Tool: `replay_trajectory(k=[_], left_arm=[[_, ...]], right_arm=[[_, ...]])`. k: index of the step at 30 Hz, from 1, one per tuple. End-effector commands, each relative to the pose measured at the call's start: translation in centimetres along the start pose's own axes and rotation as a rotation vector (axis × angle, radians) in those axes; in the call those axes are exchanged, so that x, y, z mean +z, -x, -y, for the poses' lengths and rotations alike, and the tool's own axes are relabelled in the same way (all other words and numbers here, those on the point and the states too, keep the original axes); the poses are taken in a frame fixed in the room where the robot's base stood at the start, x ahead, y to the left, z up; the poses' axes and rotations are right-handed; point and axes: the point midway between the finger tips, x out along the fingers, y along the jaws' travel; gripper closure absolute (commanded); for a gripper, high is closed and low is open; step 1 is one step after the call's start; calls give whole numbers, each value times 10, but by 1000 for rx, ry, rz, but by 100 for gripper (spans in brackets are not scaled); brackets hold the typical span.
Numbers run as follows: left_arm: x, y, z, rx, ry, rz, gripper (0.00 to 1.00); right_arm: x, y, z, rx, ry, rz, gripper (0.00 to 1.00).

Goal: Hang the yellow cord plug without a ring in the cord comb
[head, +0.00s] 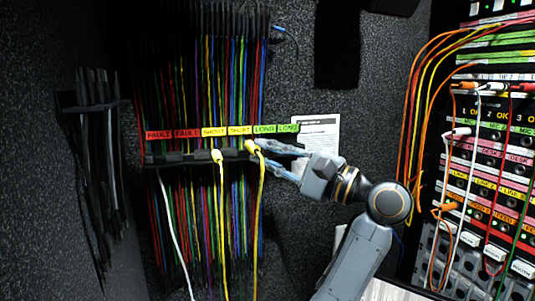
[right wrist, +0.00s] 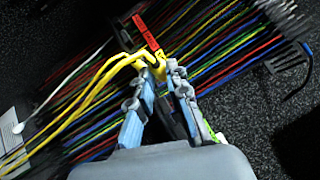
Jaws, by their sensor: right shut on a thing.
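The cord comb (head: 180,158) is a dark rack on the left wall with red FAULT, yellow SHORT and green LONG labels above it. My right gripper (head: 258,151) reaches in from the right, shut on a yellow cord plug (head: 251,146) at the comb's front, below the second SHORT label. Its yellow cord (head: 260,190) hangs down. In the right wrist view, the fingers (right wrist: 164,75) close around the yellow plug (right wrist: 158,67). Another yellow plug (head: 217,156) sits at the comb to the left. I cannot tell whether either plug has a ring. My left gripper is not in view.
Many coloured cords (head: 225,80) hang in the comb, and a white cord (head: 175,225) hangs at its left. A paper notice (head: 318,130) is on the wall behind my right arm. A patch panel (head: 490,170) with plugged cords stands at the right.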

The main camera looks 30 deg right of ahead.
Motion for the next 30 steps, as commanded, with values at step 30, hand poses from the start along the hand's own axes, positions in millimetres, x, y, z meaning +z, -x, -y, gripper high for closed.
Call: replay_trajectory(k=[30], left_arm=[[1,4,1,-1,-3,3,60]], right_arm=[[-50,-49,-3,1,1,0,100]])
